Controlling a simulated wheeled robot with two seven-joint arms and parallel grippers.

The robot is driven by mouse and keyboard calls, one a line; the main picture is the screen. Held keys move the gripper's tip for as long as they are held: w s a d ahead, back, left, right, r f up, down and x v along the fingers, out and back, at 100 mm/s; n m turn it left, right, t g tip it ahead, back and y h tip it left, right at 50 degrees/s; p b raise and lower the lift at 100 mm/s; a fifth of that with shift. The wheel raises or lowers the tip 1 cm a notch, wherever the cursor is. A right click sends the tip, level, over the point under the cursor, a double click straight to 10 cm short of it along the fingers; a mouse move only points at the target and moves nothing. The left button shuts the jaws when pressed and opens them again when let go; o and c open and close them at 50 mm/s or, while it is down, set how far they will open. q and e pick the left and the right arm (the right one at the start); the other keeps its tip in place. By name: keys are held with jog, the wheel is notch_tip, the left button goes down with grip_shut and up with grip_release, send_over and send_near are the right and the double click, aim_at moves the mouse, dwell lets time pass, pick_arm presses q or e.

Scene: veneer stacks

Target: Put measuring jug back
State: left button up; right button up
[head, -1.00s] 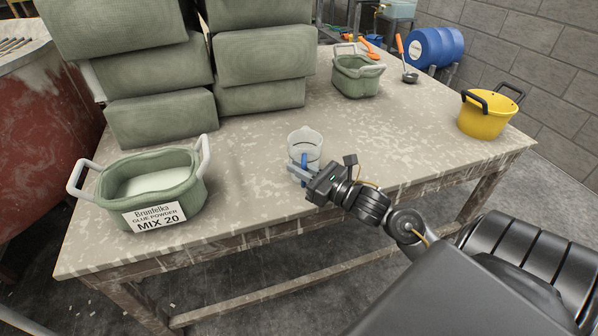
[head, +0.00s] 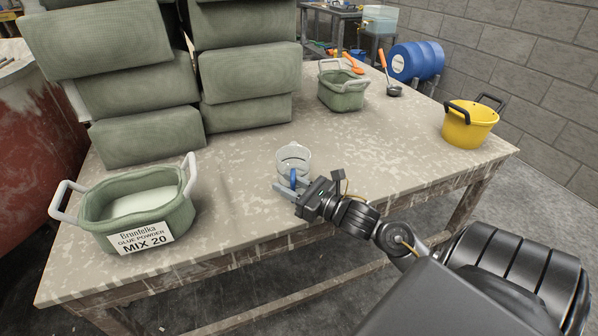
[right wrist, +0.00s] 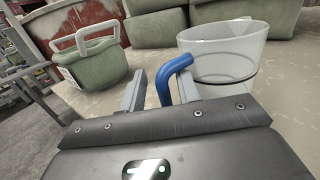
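The clear measuring jug (head: 294,157) with a blue handle (head: 293,178) is near the table's front edge, right of the glue powder tub. In the right wrist view the jug (right wrist: 225,55) is right of the fingers, and its blue handle (right wrist: 163,85) comes down between them. My right gripper (head: 284,190) is open around the handle. In the right wrist view (right wrist: 160,92) a gap shows between the left finger and the handle; the handle is close to the right finger. The jug looks empty. My left gripper is not in view.
A green tub of white powder labelled MIX 20 (head: 142,238) stands on the table (head: 235,200) at left. Stacked green bags (head: 150,135) fill the back left. The middle is clear.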

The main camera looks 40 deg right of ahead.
jog(key=shift+v, duration=0.85)
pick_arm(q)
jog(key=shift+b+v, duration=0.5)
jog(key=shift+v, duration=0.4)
pick_arm(e)
jog(key=v, duration=1)
jog(key=shift+s, duration=0.2)
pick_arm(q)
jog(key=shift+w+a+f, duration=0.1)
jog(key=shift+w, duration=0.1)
pick_arm(e)
jog(key=shift+r, duration=0.1)
